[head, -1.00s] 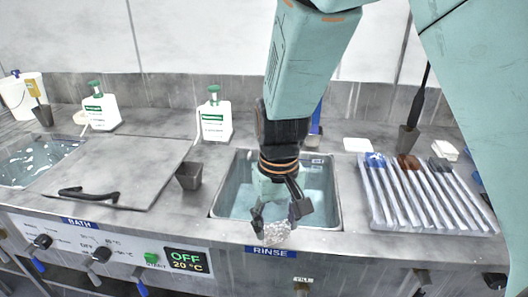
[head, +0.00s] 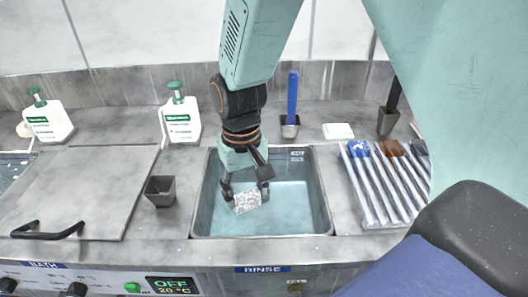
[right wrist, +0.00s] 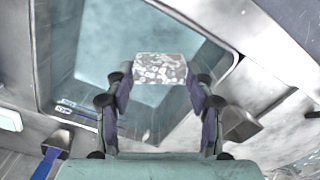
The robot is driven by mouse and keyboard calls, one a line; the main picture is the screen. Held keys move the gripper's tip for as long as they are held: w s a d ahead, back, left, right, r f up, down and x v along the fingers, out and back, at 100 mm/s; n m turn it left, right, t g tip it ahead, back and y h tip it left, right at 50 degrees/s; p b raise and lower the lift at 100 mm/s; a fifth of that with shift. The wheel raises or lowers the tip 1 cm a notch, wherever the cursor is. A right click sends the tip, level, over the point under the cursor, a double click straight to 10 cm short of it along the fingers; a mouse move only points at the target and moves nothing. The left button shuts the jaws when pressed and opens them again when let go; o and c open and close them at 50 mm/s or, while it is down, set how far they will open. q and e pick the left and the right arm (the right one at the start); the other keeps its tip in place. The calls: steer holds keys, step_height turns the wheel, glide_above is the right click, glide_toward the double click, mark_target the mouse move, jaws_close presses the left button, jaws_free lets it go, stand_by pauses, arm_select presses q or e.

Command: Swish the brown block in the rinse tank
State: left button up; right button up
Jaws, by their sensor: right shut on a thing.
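My right gripper (head: 246,192) is shut on a speckled grey-white block (head: 247,202); no brown shows on it. In the right wrist view the block (right wrist: 160,68) sits between the two fingertips. The rinse tank (head: 325,190) is a sunken metal basin with pale blue water. The gripper points down over its left-middle part. I cannot tell whether the block touches the water. A brown item (head: 392,148) lies at the top of the ribbed rack on the right. My left gripper is not in view.
The ribbed rack (head: 378,200) also bears a blue item (head: 358,149). A lidded bath (head: 85,190) and a small dark cup (head: 160,190) stand left of the tank. Two white pump bottles, a blue-handled brush (head: 292,100) and a white block (head: 338,131) are behind.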

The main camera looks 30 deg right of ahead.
mark_target(259, 193)
arm_select(q)
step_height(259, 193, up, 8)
steer(key=p, duration=0.7)
arm_select(e)
steer(key=d+r+m, duration=0.2)
steer(key=d+r, duration=0.2)
steer(key=d, duration=0.1)
steer(key=f+b, duration=0.2)
steer(key=a+f+b, duration=0.1)
steer(key=f+b, duration=0.1)
steer(key=f, duration=0.1)
steer(key=w+f+b, duration=0.1)
steer(key=f+b, duration=0.2)
steer(key=shift+a, duration=0.2)
step_height(259, 193, down, 10)
steer(key=b, duration=0.4)
steer(key=shift+d+b, duration=0.15)
steer(key=shift+b, duration=0.25)
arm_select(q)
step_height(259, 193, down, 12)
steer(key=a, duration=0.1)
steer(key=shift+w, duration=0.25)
